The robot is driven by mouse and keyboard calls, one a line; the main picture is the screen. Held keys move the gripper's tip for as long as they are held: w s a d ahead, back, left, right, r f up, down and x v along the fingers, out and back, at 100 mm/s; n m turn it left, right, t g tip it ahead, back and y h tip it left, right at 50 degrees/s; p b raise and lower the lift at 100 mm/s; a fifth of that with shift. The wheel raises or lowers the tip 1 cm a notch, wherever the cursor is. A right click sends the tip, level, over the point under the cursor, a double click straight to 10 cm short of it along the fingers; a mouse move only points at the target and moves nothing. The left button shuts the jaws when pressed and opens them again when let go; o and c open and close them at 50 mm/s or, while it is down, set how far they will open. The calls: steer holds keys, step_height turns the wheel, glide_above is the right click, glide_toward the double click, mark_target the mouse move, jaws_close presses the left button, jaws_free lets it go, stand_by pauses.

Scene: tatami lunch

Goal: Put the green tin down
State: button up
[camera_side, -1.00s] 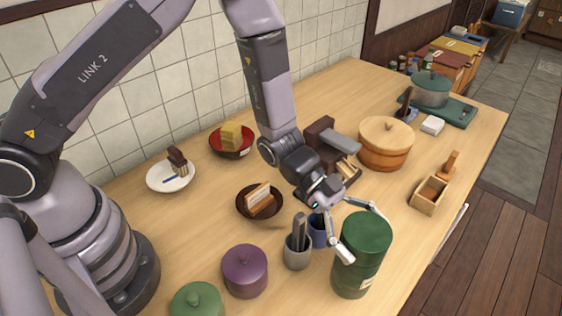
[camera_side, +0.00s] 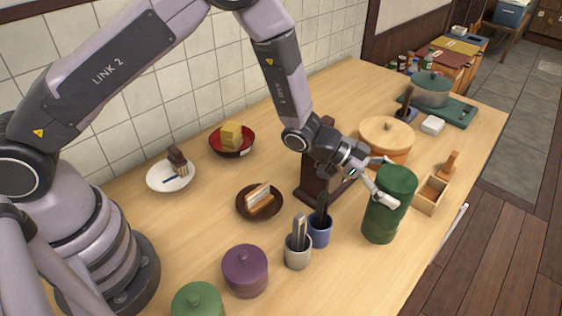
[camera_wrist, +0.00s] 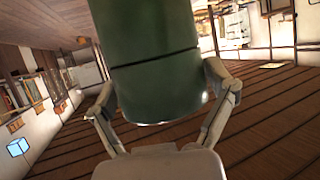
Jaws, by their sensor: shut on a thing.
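The green tin (camera_side: 384,222) is a tall, dark green cylinder with a lid, upright at the right side of the table in the side view. My gripper (camera_side: 386,180) is shut on it from the left, with a finger on either side of its upper part. I cannot tell whether its base touches the table or hangs a little above it. In the wrist view the tin (camera_wrist: 158,90) fills the middle, between both fingers of my gripper (camera_wrist: 162,95).
The wooden tub (camera_side: 400,150) stands close behind the tin, and an open wooden box (camera_side: 428,200) is close on its right. A blue cup (camera_side: 320,234), a grey cup (camera_side: 297,256) and a dark wooden stand (camera_side: 312,188) are to the left. Table in front is clear.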

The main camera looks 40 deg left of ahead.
mark_target(380, 225)
steer(key=shift+f, duration=2.5)
steer(key=o, duration=1)
steer(key=shift+o, duration=0.2)
